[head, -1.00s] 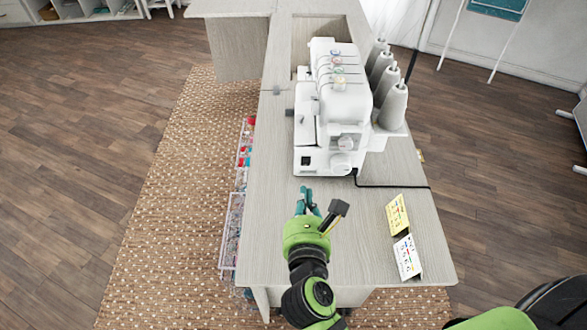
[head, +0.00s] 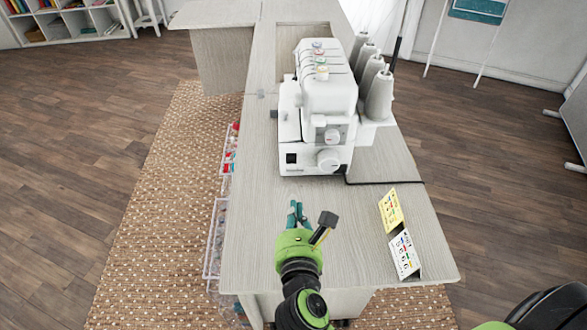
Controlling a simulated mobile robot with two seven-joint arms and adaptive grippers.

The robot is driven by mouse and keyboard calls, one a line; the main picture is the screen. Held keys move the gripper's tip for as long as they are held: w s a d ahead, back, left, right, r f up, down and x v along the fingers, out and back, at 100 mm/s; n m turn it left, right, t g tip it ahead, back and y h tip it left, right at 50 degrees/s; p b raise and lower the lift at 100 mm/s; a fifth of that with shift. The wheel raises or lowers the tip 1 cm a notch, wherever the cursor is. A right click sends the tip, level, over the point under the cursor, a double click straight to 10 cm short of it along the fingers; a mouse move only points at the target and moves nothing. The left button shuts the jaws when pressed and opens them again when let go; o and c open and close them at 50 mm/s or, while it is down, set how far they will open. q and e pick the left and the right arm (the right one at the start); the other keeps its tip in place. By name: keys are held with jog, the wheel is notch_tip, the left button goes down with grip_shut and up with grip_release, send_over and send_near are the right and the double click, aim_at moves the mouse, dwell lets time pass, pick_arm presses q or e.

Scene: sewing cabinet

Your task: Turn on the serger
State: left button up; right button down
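The white serger (head: 318,120) stands on the pale wood cabinet top, with its front end towards me. A small black switch (head: 291,158) is low on the left of that end, beside a round white dial (head: 328,160). I cannot tell which way the switch is set.
Several grey thread cones (head: 378,95) stand at the serger's right. A black cord (head: 385,183) runs off right. A yellow card (head: 391,208) and a white card (head: 404,254) stand at the cabinet's right edge. Clear bins (head: 216,235) hang on its left side.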

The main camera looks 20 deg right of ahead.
send_near(293, 161)
jog(key=x, duration=0.5)
jog(key=shift+f+p, duration=0.15)
jog(key=shift+p, duration=0.2)
pick_arm(q)
jog(key=shift+s+d+r, duration=0.2)
jog(key=shift+s+r, duration=0.2)
jog(key=shift+s, duration=0.05)
pick_arm(e)
jog(key=shift+w+d, duration=0.2)
jog(key=shift+w, duration=0.5)
